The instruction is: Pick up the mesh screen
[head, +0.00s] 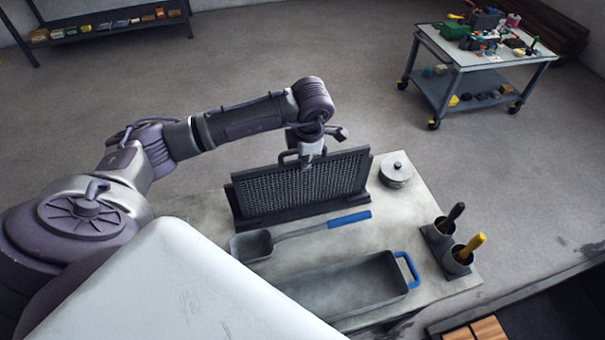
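The mesh screen (300,190) is a dark framed panel with a fine grid. It stands upright, leaning slightly, in a dark base on the light worktable (405,225). A dark handle (283,156) rises from its top edge. My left gripper (313,158) points down at the top edge of the screen, at the right part of the handle. It hides part of the handle. Its fingers are too small and dark to tell whether they are open or shut on it. My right gripper is not in view.
A shovel with a blue handle (349,219) lies in front of the screen. A grey tray (345,288) with a blue handle is nearer. A lidded pot (396,171) stands right of the screen. Two holders with a black tool (455,213) and a yellow-handled tool (470,248) stand at right.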

